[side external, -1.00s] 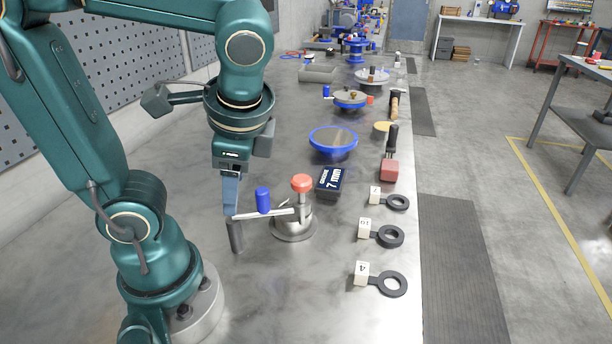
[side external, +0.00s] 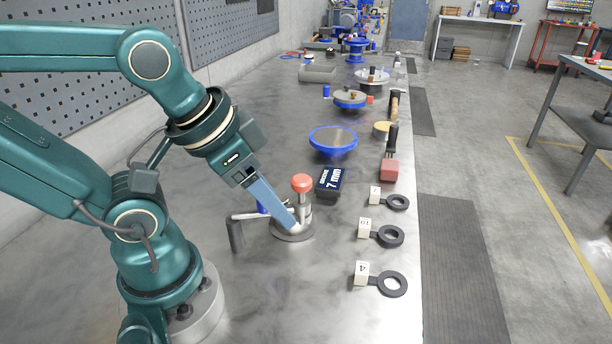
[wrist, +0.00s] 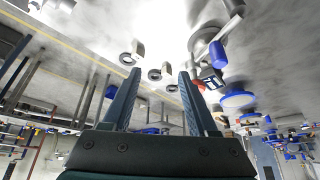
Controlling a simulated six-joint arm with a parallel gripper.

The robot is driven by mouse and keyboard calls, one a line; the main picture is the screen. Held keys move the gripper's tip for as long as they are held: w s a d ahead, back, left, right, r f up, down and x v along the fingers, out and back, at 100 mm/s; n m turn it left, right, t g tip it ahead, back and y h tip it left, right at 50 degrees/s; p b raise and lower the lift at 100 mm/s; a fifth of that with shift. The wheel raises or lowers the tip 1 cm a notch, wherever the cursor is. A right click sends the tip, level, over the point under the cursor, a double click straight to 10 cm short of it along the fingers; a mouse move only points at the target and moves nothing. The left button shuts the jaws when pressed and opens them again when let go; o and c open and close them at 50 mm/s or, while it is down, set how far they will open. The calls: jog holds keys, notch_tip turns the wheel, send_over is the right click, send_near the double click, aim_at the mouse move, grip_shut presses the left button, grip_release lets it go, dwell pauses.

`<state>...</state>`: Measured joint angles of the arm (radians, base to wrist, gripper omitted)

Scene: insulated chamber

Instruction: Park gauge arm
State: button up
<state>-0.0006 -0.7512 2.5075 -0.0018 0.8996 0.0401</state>
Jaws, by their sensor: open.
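The gauge arm (side external: 245,216) is a thin pale bar on a round metal stand (side external: 292,237) with a red knob (side external: 301,183) on top. It reaches left to a dark upright post (side external: 236,236). Its blue handle (side external: 262,208) is mostly hidden by my gripper in the side view; a blue cylinder in the wrist view (wrist: 218,55) looks like it. My gripper (side external: 297,228) is tilted down to the right, its tip overlapping the stand in the side view; contact cannot be told. In the wrist view its fingers (wrist: 160,74) are apart with nothing gripped between them.
A black 7 mm block (side external: 328,182) stands behind the stand. Several black rings with numbered white tags, one of them tagged 4 (side external: 392,283), lie along the right bench edge. A blue-rimmed dish (side external: 333,140) and a red-ended tool (side external: 389,170) are farther back.

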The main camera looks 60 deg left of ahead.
jog(key=w+a+r+m, duration=0.8)
jog(key=w+r+m, duration=0.2)
jog(key=w, duration=0.1)
jog(key=w+a+f+n+g+y, duration=0.1)
jog(key=w+a, duration=0.1)
jog(key=a, duration=0.5)
jog(key=x, duration=1.1)
jog(key=d+v, duration=0.1)
jog(key=v, duration=1)
jog(key=shift+d+r+m, duration=0.3)
jog(key=shift+r, duration=0.1)
jog(key=shift+w, duration=0.1)
